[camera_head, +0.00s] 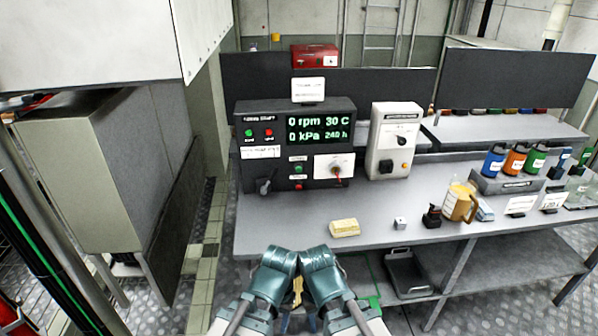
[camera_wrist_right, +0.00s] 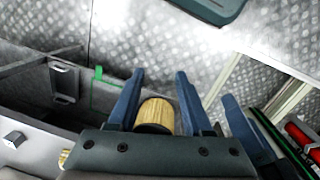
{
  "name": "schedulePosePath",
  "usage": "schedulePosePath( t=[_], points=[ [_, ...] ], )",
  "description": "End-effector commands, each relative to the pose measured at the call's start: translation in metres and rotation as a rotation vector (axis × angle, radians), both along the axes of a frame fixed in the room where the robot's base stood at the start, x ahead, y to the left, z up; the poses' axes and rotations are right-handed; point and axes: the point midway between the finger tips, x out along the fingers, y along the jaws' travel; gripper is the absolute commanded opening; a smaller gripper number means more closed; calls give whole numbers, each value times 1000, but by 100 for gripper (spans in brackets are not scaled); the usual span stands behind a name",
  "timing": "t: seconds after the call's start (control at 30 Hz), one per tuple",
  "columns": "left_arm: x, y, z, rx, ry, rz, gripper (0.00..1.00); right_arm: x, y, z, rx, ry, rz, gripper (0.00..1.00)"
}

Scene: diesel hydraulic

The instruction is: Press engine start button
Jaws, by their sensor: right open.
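The dark control panel (camera_head: 345,108) stands upright on the bench in the head view. It has a green button (camera_head: 249,132) beside a red button (camera_head: 268,132) at the upper left. Another green button (camera_head: 298,169) sits above a red one (camera_head: 298,186) lower down. The labels are too small to read, so I cannot tell which is engine start. Its display reads 0 rpm, 30 C, 0 kPa. Both my arms end low in front of the bench, away from the panel. My right gripper (camera_wrist_right: 160,85) is open. My left gripper's fingertips are hidden in the head view.
A grey box with a knob (camera_head: 396,140) stands right of the panel. A yellow block (camera_head: 344,227), small cube (camera_head: 400,223) and tan jug (camera_head: 461,203) sit on the bench (camera_head: 300,228). A wooden cylinder (camera_wrist_right: 155,115) shows between my right fingers; contact is unclear.

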Motion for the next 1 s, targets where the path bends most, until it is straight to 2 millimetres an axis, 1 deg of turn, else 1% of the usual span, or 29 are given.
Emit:
schedulePosePath(
  t=[0.03,0.17,0.2,0.27,0.3,1.0],
  points=[
    [0,0,0,0,0,0,53,0,0,0,0,0,0,45],
    [0,0,0,0,0,0,53,0,0,0,0,0,0,21],
    [0,0,0,0,0,0,53,0,0,0,0,0,0,14],
    [0,0,0,0,0,0,53,0,0,0,0,0,0,3],
    [0,0,0,0,0,0,53,0,0,0,0,0,0,0],
    [0,0,0,0,0,0,53,0,0,0,0,0,0,0]
  ],
)
